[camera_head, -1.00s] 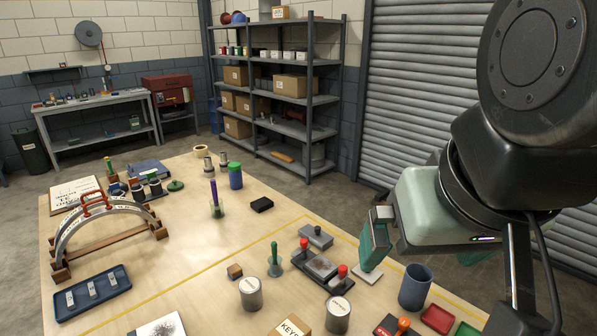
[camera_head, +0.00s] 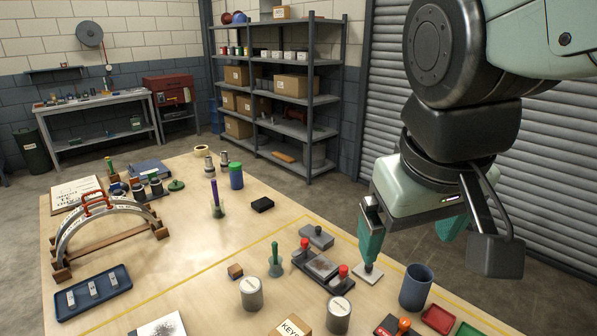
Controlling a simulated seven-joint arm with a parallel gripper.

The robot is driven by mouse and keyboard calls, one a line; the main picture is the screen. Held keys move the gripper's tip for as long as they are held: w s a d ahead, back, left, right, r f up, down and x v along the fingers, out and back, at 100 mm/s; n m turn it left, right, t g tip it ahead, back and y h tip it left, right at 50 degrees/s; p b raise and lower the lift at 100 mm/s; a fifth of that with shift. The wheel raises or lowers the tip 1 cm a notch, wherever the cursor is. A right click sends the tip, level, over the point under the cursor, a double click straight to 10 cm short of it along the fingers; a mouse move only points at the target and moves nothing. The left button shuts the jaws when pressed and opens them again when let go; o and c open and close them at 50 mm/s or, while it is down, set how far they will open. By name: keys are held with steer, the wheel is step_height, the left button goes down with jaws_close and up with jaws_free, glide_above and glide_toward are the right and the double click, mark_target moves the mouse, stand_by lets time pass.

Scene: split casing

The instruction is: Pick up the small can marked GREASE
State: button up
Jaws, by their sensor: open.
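Two small grey cans stand upright near the front of the table, one left of the other: the left can (camera_head: 251,293) and the right can (camera_head: 338,316). Each has a pale lid with a dark mark too small to read, so I cannot tell which says GREASE. My gripper (camera_head: 409,252) hangs over the right side of the table, to the right of and above both cans. Its two green fingers are apart and point down, with nothing seen between them. The far finger is partly hidden behind the gripper body.
A blue-grey cup (camera_head: 416,287) stands below my gripper. A clamp-like block with red knobs (camera_head: 322,267) lies between gripper and cans. A green-handled tool (camera_head: 275,262), a small wooden block (camera_head: 235,271) and a cardboard box (camera_head: 291,327) surround the cans. The table's middle is mostly clear.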

steer(key=w+a+f+n+g+h, duration=0.1)
steer(key=w+a+f+n+h, duration=0.1)
steer(key=w+f+n+h, duration=0.3)
steer(key=w+a+f+n+g, duration=0.2)
steer(key=w+a+f, duration=0.1)
steer(key=w, duration=0.4)
steer(key=n+t+h, duration=0.4)
steer(key=n+t, duration=1)
steer(key=n, duration=0.6)
glide_above(244, 299)
steer(key=v, duration=0.2)
step_height(244, 299, down, 25)
steer(key=f, duration=0.8)
steer(key=shift+s+a+f, duration=0.1)
steer(key=shift+s+a, duration=0.15)
steer(key=shift+s, duration=0.05)
steer(key=shift+w+d+f, duration=0.15)
steer(key=shift+w+f, duration=0.05)
steer(key=shift+w, duration=0.05)
steer(key=shift+x, duration=3.5)
